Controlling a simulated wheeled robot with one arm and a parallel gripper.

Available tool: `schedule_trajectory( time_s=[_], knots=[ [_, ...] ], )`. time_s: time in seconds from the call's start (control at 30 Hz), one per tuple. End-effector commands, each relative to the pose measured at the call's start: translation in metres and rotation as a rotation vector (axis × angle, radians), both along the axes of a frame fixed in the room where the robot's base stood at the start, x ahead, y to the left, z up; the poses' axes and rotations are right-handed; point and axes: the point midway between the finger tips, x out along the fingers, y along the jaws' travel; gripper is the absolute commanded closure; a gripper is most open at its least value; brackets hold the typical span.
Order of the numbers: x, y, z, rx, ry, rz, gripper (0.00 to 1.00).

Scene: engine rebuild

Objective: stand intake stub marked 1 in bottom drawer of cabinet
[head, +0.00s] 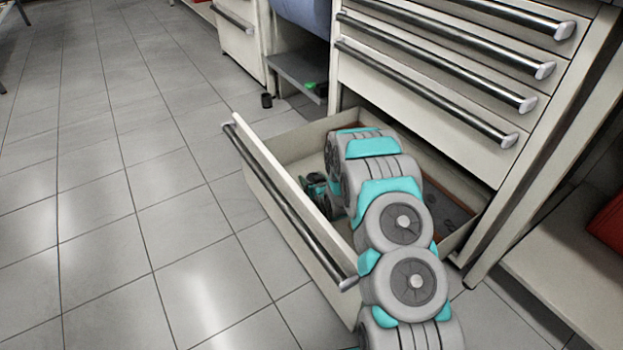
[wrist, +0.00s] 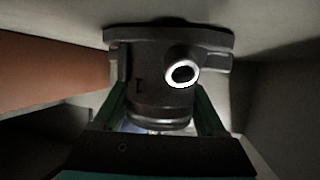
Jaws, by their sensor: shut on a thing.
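The bottom drawer (head: 291,230) of the cabinet is pulled open. My arm reaches down into it, and my gripper (head: 322,193) is low inside, near the drawer's front panel. In the wrist view my gripper (wrist: 161,108) is shut on the grey intake stub (wrist: 150,78), with a finger on each side of its body. The stub has a wide flange at the picture's top, a round side port facing the camera, and a dark mark like a 1. The head view does not show the stub clearly. I cannot tell whether it touches the drawer floor.
A reddish-brown thing (wrist: 50,72) lies close left of the stub in the wrist view. Flat dark shapes (head: 449,207) lie at the drawer's right end. Shut drawers (head: 420,95) rise above the open one. Tiled floor (head: 130,220) at left is clear.

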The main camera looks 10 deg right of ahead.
Motion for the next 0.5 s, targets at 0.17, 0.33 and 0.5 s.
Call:
schedule_trajectory(
  time_s=[0.17, 0.33, 0.5],
  knots=[
    [0.0001, 0.0000, -0.0021, 0.000, -0.001, 0.000, 0.22],
    [0.0001, 0.0001, -0.0021, 0.000, 0.000, 0.000, 0.03],
    [0.0001, 0.0001, -0.0021, 0.000, 0.000, 0.000, 0.00]
  ],
)
